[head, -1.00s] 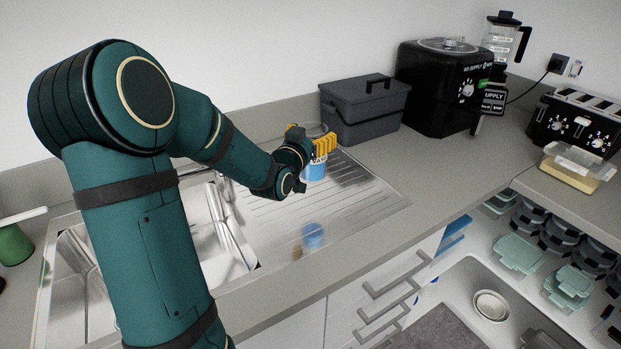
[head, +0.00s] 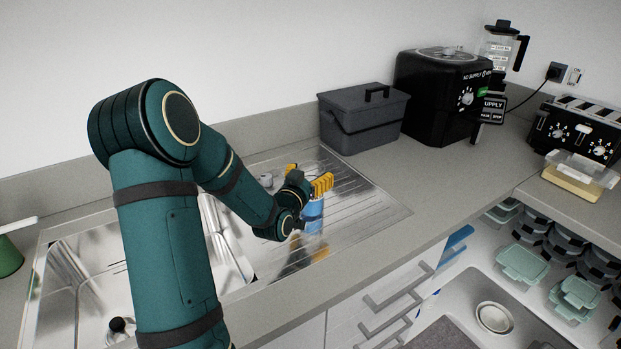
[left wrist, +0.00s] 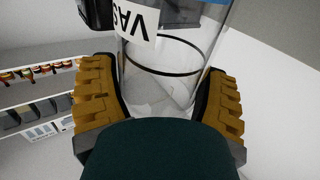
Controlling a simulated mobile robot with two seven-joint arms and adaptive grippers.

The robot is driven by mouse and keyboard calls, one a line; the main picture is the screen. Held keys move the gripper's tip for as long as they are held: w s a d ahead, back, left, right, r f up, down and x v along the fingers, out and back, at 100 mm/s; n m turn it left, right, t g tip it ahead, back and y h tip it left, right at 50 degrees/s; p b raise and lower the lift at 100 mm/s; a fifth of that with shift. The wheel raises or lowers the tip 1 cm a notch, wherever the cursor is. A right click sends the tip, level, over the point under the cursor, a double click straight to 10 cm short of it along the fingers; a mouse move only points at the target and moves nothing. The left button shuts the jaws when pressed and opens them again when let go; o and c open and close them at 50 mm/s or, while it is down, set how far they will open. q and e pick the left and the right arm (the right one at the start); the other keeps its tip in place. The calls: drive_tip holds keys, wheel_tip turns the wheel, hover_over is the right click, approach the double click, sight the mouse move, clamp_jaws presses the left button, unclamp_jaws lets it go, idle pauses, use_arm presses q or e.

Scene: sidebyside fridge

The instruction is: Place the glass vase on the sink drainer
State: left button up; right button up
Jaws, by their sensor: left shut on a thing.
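My left gripper (head: 307,178) is shut on the glass vase (head: 314,214), near its top. The vase is clear with a blue and white label, and it stands roughly upright over the ribbed metal sink drainer (head: 362,195). Its lower end is at or just above the drainer; I cannot tell whether it touches. In the left wrist view, the vase (left wrist: 165,65) sits between the yellow finger pads, with part of its lettering showing. My right gripper is not in view.
The sink basin (head: 85,262) lies left of the drainer. A grey lidded box (head: 362,120) and a black appliance (head: 440,95) stand behind it. An open drawer or cabinet with dishes (head: 493,317) is at lower right. The drainer's right part is clear.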

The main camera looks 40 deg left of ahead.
use_arm(q)
drive_tip(key=shift+f, duration=0.15)
drive_tip(key=shift+f, duration=0.15)
drive_tip(key=o, duration=1.1)
drive_tip(key=shift+p+v, duration=3.9)
drive_tip(key=shift+v, duration=2.1)
